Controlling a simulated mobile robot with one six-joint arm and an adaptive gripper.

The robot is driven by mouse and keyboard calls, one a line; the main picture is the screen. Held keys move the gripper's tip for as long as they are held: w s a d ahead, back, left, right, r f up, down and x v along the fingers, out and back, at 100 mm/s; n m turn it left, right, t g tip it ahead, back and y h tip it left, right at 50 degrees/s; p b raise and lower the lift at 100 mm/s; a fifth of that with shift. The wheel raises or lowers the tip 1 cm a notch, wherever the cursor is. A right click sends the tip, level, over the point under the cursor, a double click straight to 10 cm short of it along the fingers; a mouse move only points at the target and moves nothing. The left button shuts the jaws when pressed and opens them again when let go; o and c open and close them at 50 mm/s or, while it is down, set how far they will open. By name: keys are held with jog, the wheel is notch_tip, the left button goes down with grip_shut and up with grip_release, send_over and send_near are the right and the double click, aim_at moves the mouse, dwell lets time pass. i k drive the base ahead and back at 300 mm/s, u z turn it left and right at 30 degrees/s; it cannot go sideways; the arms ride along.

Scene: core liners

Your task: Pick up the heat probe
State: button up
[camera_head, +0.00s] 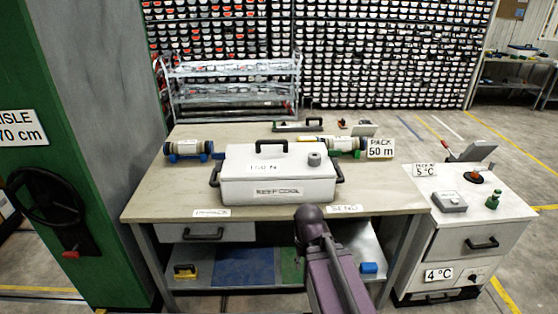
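I cannot make out the heat probe for certain. On the white cabinet (462,232) at the right lie a small grey box-like device (449,202), a small green item (493,200) and an orange-topped dark item (473,177). Any of these is too small to name surely. My purple arm rises from the bottom middle, its rounded dark joint in front of the workbench's front edge. No gripper fingers show, so I cannot see whether my gripper holds anything.
A white cool box (277,190) marked KEEP COOL stands mid-bench (160,199). A green cabinet with a handwheel (45,200) bounds the left. Floor is open right of the white cabinet.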

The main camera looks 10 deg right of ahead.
aim_at(497, 193)
jog(key=z, duration=1.35)
jog(key=k, duration=0.5)
jog(key=z, duration=0.25)
jog(key=i, duration=0.5)
jog(key=z, duration=0.1)
